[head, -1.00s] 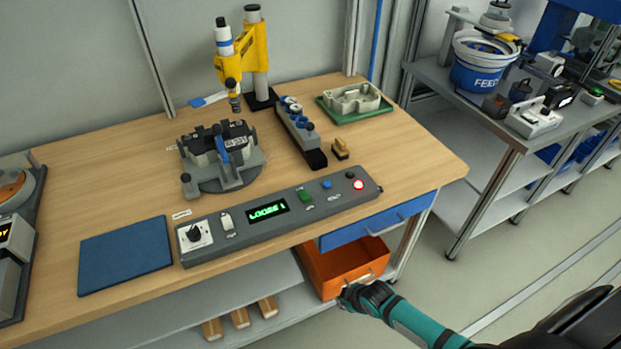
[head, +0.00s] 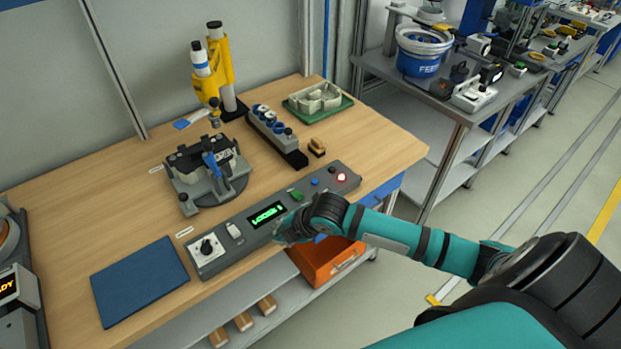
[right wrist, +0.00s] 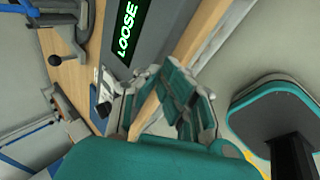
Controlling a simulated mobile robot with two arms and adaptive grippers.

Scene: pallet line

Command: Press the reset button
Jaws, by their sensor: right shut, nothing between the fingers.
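The control console (head: 246,241) lies along the front of the wooden bench. It carries a green button (head: 296,195), a blue button (head: 315,182), a small dark button (head: 331,170) and a lit red button or lamp (head: 341,178). Their labels are too small to read, so I cannot tell which is marked reset. The green display (head: 266,215) reads LOOSE and also shows in the right wrist view (right wrist: 127,33). My right gripper (head: 281,238) is shut and empty, at the console's front edge below the display. My left gripper is out of view.
A knob (head: 206,246) and a white switch (head: 235,231) sit on the console's left part. A blue mat (head: 138,281), a clamped fixture (head: 205,172) and a rack (head: 274,134) are on the bench. An orange bin (head: 325,262) is below its front edge.

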